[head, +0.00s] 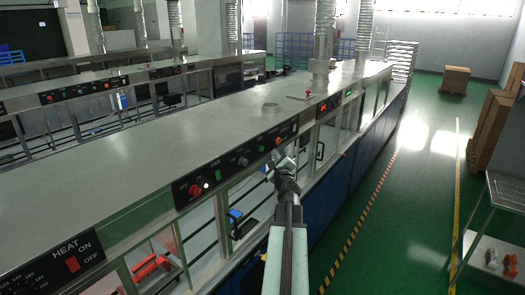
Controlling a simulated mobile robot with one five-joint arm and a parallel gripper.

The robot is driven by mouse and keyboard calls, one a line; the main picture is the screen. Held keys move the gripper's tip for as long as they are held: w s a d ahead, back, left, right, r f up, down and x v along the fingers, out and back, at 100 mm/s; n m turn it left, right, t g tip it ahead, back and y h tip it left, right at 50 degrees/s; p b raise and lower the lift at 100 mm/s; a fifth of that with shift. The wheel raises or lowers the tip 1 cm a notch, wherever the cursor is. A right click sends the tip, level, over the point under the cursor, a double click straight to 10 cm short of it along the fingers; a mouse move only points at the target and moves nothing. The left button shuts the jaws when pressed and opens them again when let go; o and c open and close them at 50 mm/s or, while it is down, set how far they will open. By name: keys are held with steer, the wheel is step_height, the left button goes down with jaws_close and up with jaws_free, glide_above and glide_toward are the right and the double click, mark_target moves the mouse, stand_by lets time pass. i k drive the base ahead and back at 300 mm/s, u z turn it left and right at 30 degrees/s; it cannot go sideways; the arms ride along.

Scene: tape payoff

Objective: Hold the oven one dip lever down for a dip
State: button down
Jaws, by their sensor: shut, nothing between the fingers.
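The long metal oven (150,150) runs from the lower left toward the back, with black control panels on its upper front edge. My gripper (282,163) is at the end of my arm, in front of the near panel's right end. It is shut with nothing in it. An orange knob (277,141) shows just above and behind the gripper. I cannot make out a part that is clearly the dip lever; the gripper may hide it. I cannot tell whether the gripper touches the panel.
A heat panel (75,262) is at the lower left. A red-topped button (308,94) stands on the oven top. Green floor (400,210) lies open to the right, with a striped line. Cardboard boxes (490,125) and a small table (508,192) stand at the right edge.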

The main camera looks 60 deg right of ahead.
mark_target(258, 254)
steer(key=k, duration=1)
